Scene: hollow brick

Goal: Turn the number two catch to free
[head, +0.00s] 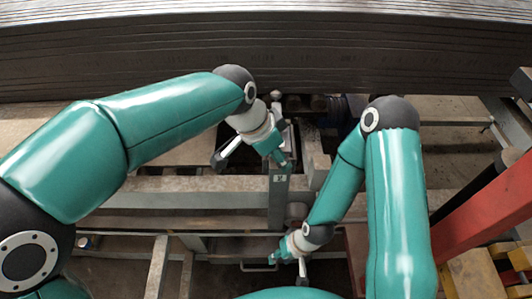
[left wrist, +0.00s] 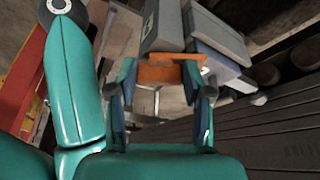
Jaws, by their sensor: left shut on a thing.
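In the left wrist view an orange piece (left wrist: 158,72) sits between the fingertips of my left gripper (left wrist: 162,84); I take it for the catch, though no number shows on it. In the head view my left gripper (head: 250,157) comes down over the steel frame, and the orange piece is hidden there. A small pale label (head: 279,178) is on the grey upright just below it, its number too small to read surely. My right gripper (head: 286,264) is low in the middle of the head view, its fingers apart with nothing seen between them.
A wide stack of dark ribbed slabs (head: 150,55) spans the back. Grey steel rails (head: 190,200) run across below it. A red beam (head: 490,205) and yellow blocks (head: 480,270) stand at the right. Grey box-like parts (left wrist: 165,25) lie close beyond the orange piece.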

